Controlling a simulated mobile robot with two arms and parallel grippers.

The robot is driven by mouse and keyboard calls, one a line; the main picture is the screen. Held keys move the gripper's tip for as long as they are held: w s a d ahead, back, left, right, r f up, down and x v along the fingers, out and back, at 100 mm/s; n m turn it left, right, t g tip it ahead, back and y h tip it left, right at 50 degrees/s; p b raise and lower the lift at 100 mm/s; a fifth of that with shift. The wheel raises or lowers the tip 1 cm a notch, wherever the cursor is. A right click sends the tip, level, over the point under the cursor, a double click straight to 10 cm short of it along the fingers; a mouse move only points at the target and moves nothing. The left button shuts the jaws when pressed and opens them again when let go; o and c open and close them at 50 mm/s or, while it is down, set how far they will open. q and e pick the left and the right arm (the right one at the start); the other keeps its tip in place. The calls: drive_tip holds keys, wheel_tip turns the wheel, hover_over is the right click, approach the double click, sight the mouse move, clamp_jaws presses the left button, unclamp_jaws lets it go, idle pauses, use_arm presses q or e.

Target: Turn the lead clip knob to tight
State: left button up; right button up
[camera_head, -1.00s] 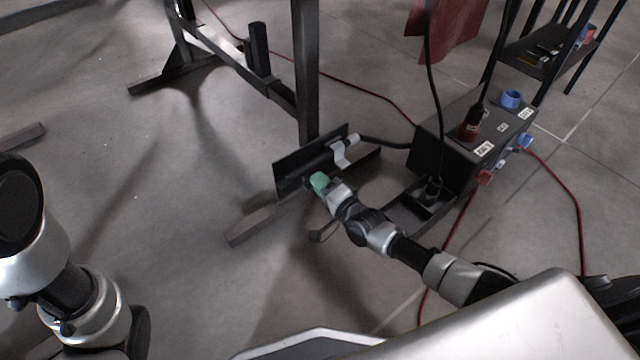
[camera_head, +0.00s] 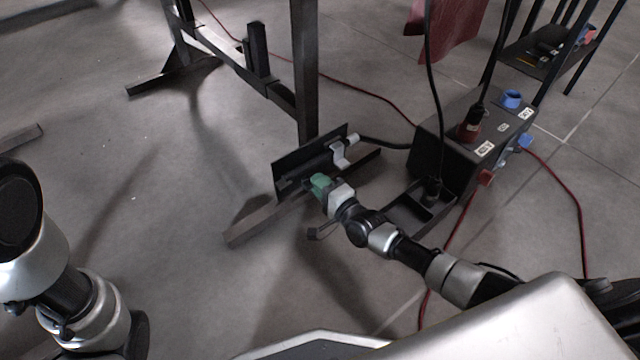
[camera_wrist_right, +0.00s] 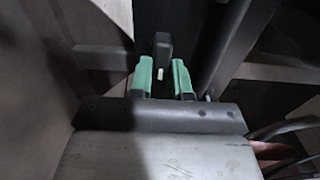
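A dark upright plate (camera_head: 290,174) stands low by the frame's leg, with a pale grey clip-like fitting (camera_head: 341,153) on its right part. My right gripper (camera_head: 318,183), with green fingers, is at the plate's front, left of that fitting. In the right wrist view, the two green fingers (camera_wrist_right: 162,62) stand apart. A small dark knob-like part (camera_wrist_right: 162,43) with a short white mark sits between and just beyond the fingertips. I cannot tell whether the fingers touch it. Its head view is hidden by the gripper. My left arm shows at the left edge; its gripper is not visible.
A dark box (camera_head: 455,150) with blue and red connectors and cables stands to the right. A dark metal frame (camera_head: 305,75) rises behind the plate, with a foot bar (camera_head: 250,226) at the front left. Red cables cross the floor. The floor at left is mostly open.

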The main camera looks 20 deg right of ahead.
drive_tip(key=o, duration=0.4)
drive_tip(key=p+v, duration=0.5)
drive_tip(key=v, duration=0.6)
drive_tip(key=shift+p, duration=0.3)
